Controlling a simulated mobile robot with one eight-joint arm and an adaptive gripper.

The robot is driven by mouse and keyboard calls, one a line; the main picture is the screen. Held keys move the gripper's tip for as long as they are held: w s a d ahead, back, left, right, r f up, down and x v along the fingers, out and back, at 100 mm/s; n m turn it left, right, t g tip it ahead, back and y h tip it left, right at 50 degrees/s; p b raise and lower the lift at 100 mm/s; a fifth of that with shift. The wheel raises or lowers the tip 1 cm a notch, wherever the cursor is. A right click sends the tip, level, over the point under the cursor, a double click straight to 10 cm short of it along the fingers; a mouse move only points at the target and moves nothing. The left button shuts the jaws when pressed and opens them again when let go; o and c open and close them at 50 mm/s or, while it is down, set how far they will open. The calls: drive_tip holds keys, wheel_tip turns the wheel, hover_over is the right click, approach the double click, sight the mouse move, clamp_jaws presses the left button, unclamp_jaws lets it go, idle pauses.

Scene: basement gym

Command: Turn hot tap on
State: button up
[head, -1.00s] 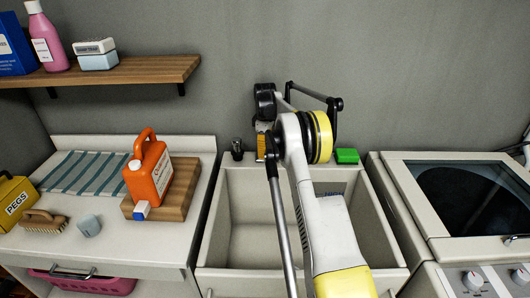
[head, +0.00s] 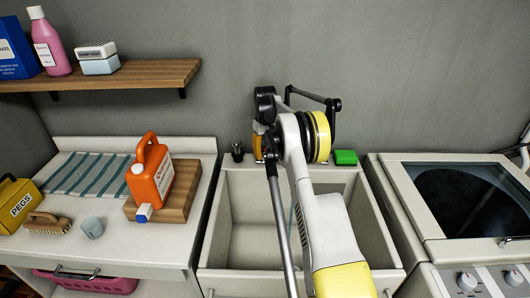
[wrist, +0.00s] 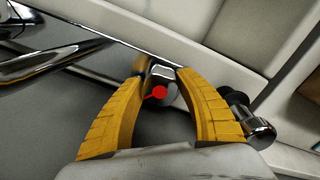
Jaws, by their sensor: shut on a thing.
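The hot tap handle (wrist: 161,93), a dark and chrome piece with a red dot, sits between the yellow fingers of my gripper (wrist: 162,72) in the wrist view. My gripper is shut on it. In the head view one yellow finger of my gripper (head: 258,146) shows at the back rim of the sink (head: 232,185); my arm hides the handle and most of the tap there. Chrome pipework (wrist: 45,62) shows at the upper left of the wrist view. A faint pale streak shows in the basin beside my arm; I cannot tell surely that it is water.
A black and chrome fitting (wrist: 247,115) lies close to the right finger. A green block (head: 345,157) sits on the sink's back rim. An orange bottle (head: 150,173) stands on a wooden board (head: 184,199) at left. A washing machine (head: 411,212) stands at right.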

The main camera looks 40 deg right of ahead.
sight(265, 150)
drive_tip(key=shift+m+p, duration=0.3)
drive_tip(key=shift+m, duration=1.8)
drive_tip(key=o, duration=1.2)
wheel_tip(265, 150, up, 12)
